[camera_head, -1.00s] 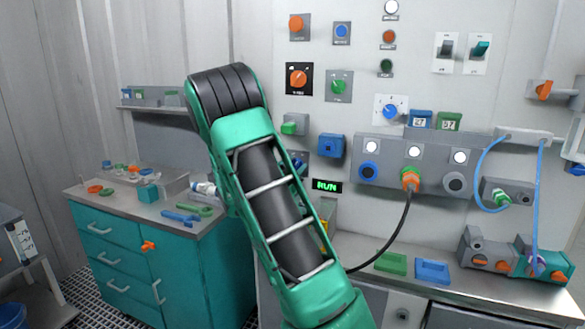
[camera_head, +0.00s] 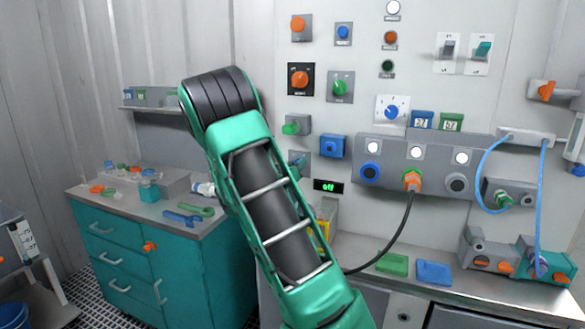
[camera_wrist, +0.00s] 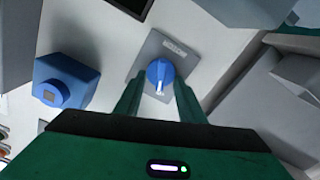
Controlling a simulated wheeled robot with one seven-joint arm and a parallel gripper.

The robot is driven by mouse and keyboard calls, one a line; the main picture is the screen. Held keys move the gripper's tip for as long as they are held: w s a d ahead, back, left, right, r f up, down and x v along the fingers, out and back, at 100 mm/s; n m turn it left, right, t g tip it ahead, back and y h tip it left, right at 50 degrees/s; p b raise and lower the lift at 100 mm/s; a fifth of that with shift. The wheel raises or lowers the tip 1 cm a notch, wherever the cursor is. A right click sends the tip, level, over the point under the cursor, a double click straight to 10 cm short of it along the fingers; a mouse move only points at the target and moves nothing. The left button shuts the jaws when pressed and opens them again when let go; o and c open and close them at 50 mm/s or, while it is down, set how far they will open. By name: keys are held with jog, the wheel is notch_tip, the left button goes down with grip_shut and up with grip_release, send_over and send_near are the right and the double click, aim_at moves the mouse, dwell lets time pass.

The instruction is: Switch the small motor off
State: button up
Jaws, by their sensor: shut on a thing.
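A blue rotary knob (camera_wrist: 158,72) with a white pointer line sits on a grey labelled plate in the wrist view. My gripper (camera_wrist: 157,92) is shut on this knob, one finger on each side. In the head view my arm hides most of the gripper and the knob; the edge of a grey plate (camera_head: 301,157) shows beside the arm. A small black display (camera_head: 329,186) below it reads "off" in green letters.
A blue box (camera_head: 333,146) is mounted close to the knob and also shows in the wrist view (camera_wrist: 65,80). Other knobs and switches fill the wall panel. A black cable (camera_head: 399,235) hangs from an orange plug. A teal drawer cabinet (camera_head: 120,250) stands left.

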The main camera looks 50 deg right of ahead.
jog(key=shift+w+a+n, duration=0.25)
jog(key=shift+w+n, duration=0.1)
jog(key=shift+n, duration=0.55)
jog(key=o, duration=1)
jog(key=shift+o, duration=0.2)
jog(key=shift+s, duration=0.1)
jog(key=v, duration=1)
jog(key=shift+a, duration=0.3)
jog(key=shift+f, duration=0.15)
